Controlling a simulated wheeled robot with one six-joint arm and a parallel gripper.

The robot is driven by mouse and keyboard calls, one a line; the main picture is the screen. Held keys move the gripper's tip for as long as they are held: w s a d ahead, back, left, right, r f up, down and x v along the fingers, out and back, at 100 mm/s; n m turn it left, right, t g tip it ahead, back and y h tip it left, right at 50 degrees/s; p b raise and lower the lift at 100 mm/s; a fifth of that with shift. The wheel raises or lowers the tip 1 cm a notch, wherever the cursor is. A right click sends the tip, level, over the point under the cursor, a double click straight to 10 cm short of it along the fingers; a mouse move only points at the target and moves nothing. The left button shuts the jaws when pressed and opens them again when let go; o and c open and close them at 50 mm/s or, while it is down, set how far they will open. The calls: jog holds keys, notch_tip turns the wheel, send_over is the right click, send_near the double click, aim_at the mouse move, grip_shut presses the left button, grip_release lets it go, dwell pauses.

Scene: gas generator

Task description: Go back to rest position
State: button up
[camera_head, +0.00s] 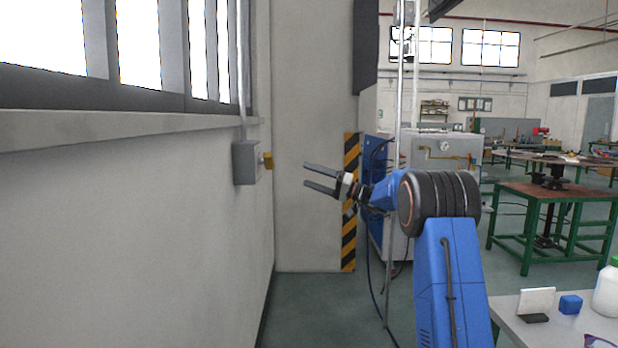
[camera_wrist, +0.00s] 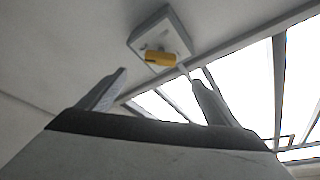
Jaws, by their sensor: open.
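My gripper (camera_head: 312,178) is open and empty at the end of my blue arm, pointing left towards the wall. A grey wall box (camera_head: 246,163) with a yellow knob or handle (camera_head: 267,161) is mounted left of the gripper, and a visible gap separates them in the head view. In the wrist view the two fingers of my gripper (camera_wrist: 163,82) are spread apart. The grey box (camera_wrist: 172,30) and its yellow handle (camera_wrist: 160,58) show beyond them, between the fingertips.
A window ledge (camera_head: 120,128) runs along the left wall. A pillar with black and yellow stripes (camera_head: 350,205) and a white-and-blue machine (camera_head: 440,150) stand behind my arm. A white table (camera_head: 560,330) with a blue cube (camera_head: 570,304) is at lower right. Floor at lower middle is clear.

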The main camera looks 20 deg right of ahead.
jog(key=s+a+f+g+h, duration=0.25)
jog(key=s+a, duration=0.35)
jog(key=s, duration=0.4)
jog(key=s+a+f+g+h, duration=0.25)
jog(key=s+a, duration=0.25)
jog(key=s, duration=0.5)
jog(key=s+a+f+g+h, duration=0.25)
jog(key=s+a, duration=0.35)
jog(key=s, duration=0.4)
jog(key=s+d+f+h, duration=0.3)
jog(key=s+f, duration=0.3)
jog(key=s, duration=0.5)
jog(key=s+d+f+m+h, duration=0.1)
jog(key=s+d+f+h, duration=0.2)
jog(key=s+f, duration=0.4)
jog(key=s+d+f+m+h, duration=0.1)
jog(key=s+d+f+h, duration=0.3)
jog(key=s, duration=1.1)
notch_tip(320, 180, down, 2)
jog(key=shift+s+d+f, duration=0.15)
jog(key=shift+s+f, duration=0.05)
jog(key=shift+s, duration=0.2)
jog(key=shift+t, duration=0.25)
